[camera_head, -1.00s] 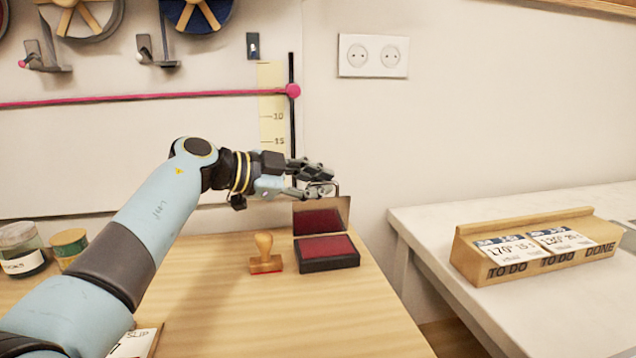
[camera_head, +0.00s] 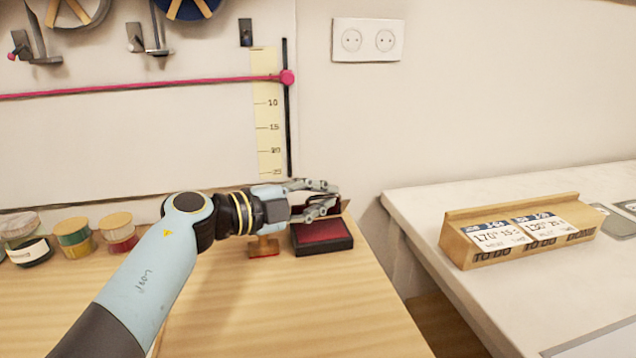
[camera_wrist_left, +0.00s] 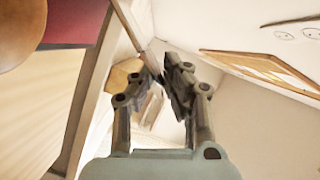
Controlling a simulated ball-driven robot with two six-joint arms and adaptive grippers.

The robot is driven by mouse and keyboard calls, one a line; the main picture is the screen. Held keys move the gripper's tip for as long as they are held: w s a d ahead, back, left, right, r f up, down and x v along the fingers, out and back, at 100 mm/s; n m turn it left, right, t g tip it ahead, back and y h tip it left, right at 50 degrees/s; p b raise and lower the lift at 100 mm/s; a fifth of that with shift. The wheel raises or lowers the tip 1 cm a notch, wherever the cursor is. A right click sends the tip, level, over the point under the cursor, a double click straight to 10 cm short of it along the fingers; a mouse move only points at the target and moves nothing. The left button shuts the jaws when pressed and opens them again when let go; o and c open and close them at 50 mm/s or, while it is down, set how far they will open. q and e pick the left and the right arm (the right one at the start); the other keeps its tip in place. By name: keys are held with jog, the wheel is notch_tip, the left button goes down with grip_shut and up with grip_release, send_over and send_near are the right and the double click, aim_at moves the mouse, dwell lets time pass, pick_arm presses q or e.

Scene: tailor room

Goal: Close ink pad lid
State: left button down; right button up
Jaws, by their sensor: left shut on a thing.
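The ink pad (camera_head: 322,236) is a dark box with a red pad, near the right end of the wooden table. Its dark lid (camera_head: 336,208) stands raised at the back edge, partly hidden by my fingers. My left gripper (camera_head: 326,197) reaches in from the left above the pad and is shut on the lid. In the left wrist view my fingertips (camera_wrist_left: 165,76) meet at the lid's thin edge (camera_wrist_left: 137,30), with the red pad (camera_wrist_left: 78,22) at upper left. My right gripper is not in view.
A wooden stamp (camera_head: 264,247) stands just left of the pad, partly hidden under my gripper. Several jars (camera_head: 75,238) stand at the left. A white table (camera_head: 420,215) with a wooden card holder (camera_head: 520,232) is at the right. The front of the wooden table is clear.

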pick_arm(q)
jog(key=shift+s+d+f, duration=0.1)
jog(key=shift+s+f, duration=0.1)
jog(key=shift+s, duration=0.05)
dwell(0.3)
jog(key=c, duration=1.4)
grip_release()
jog(key=shift+c, duration=0.2)
jog(key=v, duration=1.2)
